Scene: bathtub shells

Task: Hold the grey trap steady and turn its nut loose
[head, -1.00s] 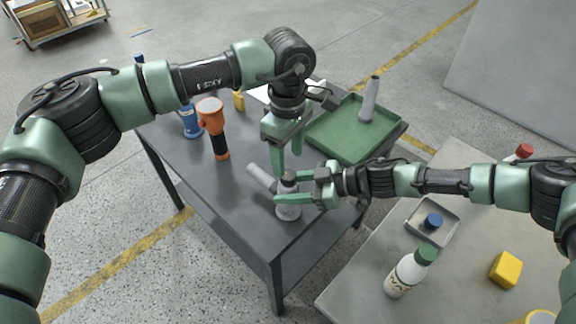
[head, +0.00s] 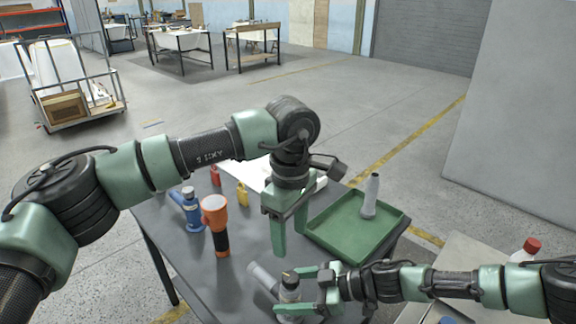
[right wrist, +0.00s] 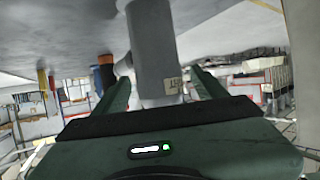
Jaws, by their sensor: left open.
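The grey trap (head: 289,289) stands upright on the dark table, with a dark top and a side pipe (head: 263,278) pointing up and left. It also fills the middle of the right wrist view (right wrist: 154,50). My right gripper (head: 302,291) is level with the trap, one finger on each side; in the right wrist view narrow gaps seem to show between fingers and trap. My left gripper (head: 288,240) is open and empty, pointing down above and behind the trap. The nut is not clear at this size.
A green tray (head: 340,251) holding a grey upright part (head: 371,196) lies right of my left gripper. An orange flashlight (head: 216,226), a blue fitting (head: 189,209) and a yellow bottle (head: 243,194) stand on the left of the table (head: 183,254).

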